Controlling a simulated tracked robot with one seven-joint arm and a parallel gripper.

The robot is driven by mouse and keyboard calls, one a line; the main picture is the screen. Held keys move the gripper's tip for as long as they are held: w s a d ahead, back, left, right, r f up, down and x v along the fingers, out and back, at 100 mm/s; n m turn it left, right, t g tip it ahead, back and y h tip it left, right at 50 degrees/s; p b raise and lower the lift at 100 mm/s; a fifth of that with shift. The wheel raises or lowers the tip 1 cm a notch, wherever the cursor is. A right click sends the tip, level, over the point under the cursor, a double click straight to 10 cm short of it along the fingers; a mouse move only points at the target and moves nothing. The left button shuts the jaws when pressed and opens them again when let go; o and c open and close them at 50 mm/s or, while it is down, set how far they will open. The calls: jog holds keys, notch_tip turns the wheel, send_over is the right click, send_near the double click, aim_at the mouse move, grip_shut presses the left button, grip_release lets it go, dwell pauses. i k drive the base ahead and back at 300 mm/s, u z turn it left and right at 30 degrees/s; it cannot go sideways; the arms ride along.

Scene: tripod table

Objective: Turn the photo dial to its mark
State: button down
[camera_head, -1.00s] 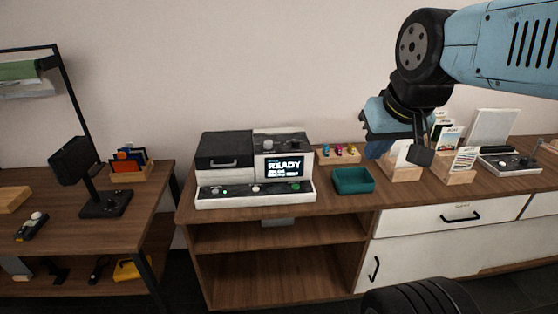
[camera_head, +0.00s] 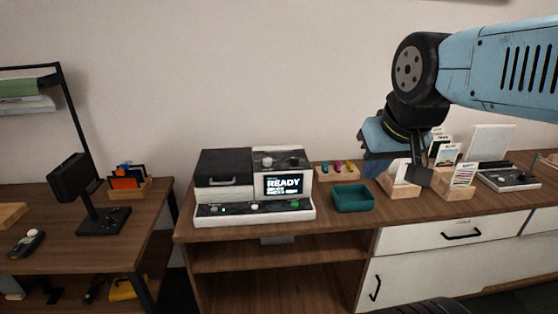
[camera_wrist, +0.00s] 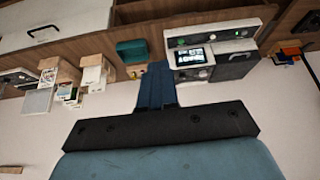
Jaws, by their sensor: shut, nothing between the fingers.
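I cannot tell which knob is the photo dial, and no mark is readable. My gripper (camera_head: 376,170) is shut and empty, in the air right of the machine. In the wrist view my shut fingers (camera_wrist: 157,70) show beside the machine (camera_wrist: 212,57), apart from its controls.
A teal tray (camera_head: 353,199) and a wooden rack of small coloured items (camera_head: 337,171) are right of the machine. Wooden card holders (camera_head: 455,182) stand below my arm. A flat device (camera_head: 508,178) is farther right. A side table (camera_head: 75,228) stands at left.

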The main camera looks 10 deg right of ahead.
aim_at(294, 160)
jog(key=k, duration=1.15)
jog(key=u, duration=0.35)
jog(key=i, duration=1.65)
jog(key=z, duration=0.4)
